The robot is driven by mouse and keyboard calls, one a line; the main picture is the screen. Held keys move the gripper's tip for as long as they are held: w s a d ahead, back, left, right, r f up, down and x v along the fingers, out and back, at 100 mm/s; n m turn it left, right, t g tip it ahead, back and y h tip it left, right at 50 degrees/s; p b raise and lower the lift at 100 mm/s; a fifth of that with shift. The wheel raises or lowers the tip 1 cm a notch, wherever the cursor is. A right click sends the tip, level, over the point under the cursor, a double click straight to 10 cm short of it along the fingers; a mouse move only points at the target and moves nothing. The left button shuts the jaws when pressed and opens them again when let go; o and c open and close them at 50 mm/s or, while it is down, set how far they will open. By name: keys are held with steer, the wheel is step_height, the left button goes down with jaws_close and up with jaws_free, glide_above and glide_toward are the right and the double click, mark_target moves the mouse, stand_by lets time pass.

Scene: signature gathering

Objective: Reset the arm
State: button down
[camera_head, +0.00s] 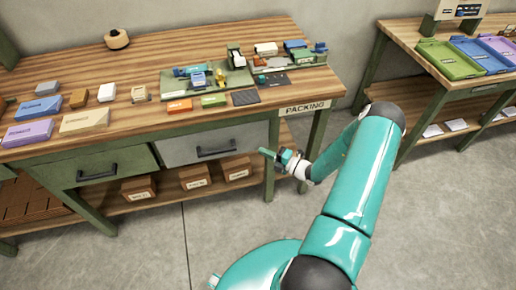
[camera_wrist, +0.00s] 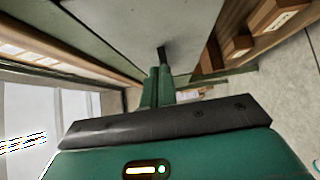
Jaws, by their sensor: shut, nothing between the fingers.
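My teal arm reaches up from the bottom middle of the head view and bends down to the left. My gripper (camera_head: 264,152) is in front of the packing table (camera_head: 336,92), near its right end and below the tabletop. It is shut and empty. In the wrist view my gripper's fingers (camera_wrist: 160,70) are together, with a grey drawer front beyond them. I cannot tell the exact gap between the fingertips and the table.
The table has a green drawer (camera_head: 100,168) and a grey drawer (camera_head: 205,143), both with black handles. Cardboard boxes (camera_head: 195,177) stand on the shelf below. A second table (camera_head: 405,30) with coloured trays stands at the right. Floor between the tables is clear.

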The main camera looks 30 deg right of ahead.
steer(key=v, duration=0.6)
steer(key=s+a+r+n+g+y, duration=0.1)
steer(key=a+r+n+g, duration=0.65)
steer(key=r+n, duration=0.4)
steer(key=s+a+r+n+g, duration=0.1)
steer(key=a+r+n+g, duration=0.5)
steer(key=a+r+n, duration=0.5)
steer(key=s+a+r+n+t+h, duration=0.2)
steer(key=s+r+n+h, duration=0.3)
steer(key=n, duration=0.7)
steer(key=s+a+r+n+t+h, duration=0.1)
steer(key=s+r+n+h, duration=0.4)
steer(key=s+r+n, duration=0.5)
steer(key=shift+s+a+r+n+t, duration=0.3)
steer(key=shift+a+r+n, duration=0.35)
steer(key=shift+r+n, duration=1.05)
